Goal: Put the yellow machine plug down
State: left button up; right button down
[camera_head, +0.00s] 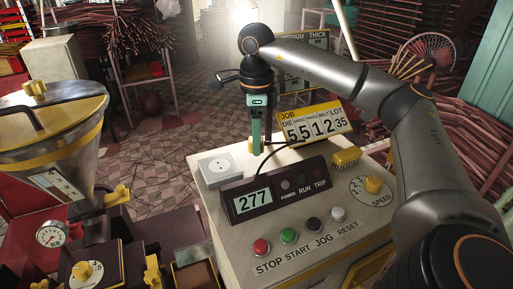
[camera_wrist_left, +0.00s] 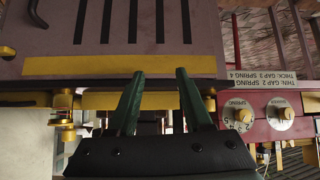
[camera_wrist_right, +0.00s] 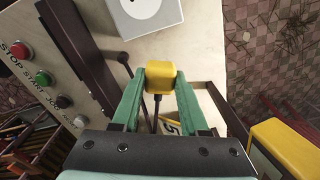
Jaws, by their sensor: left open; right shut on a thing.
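The yellow machine plug (camera_wrist_right: 162,75) is held between the green fingertips of my right gripper (camera_wrist_right: 160,90) in the right wrist view; its dark cord hangs from it. In the head view my right gripper (camera_head: 257,145) points down at the back edge of the cream console top (camera_head: 232,196). There the fingers mostly hide the plug, and I cannot tell whether it touches the top. A white socket box (camera_head: 218,167) lies left of the gripper; it also shows in the right wrist view (camera_wrist_right: 150,8). My left gripper (camera_wrist_left: 158,100) is open and empty before a dark machine.
A dark display box (camera_head: 275,190) reading 277 stands on the console. Several coloured buttons (camera_head: 289,236) line its front. A yellow job board (camera_head: 317,122) stands behind, and a yellow block (camera_head: 346,157) lies to the right. A metal hopper (camera_head: 50,125) is at the left.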

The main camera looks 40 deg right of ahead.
notch_tip(320, 180, down, 3)
dwell(0.3)
jog(key=shift+f+b, duration=0.4)
jog(key=shift+f, duration=0.25)
jog(key=shift+c, duration=2.1)
grip_release()
jog(key=shift+r, duration=0.1)
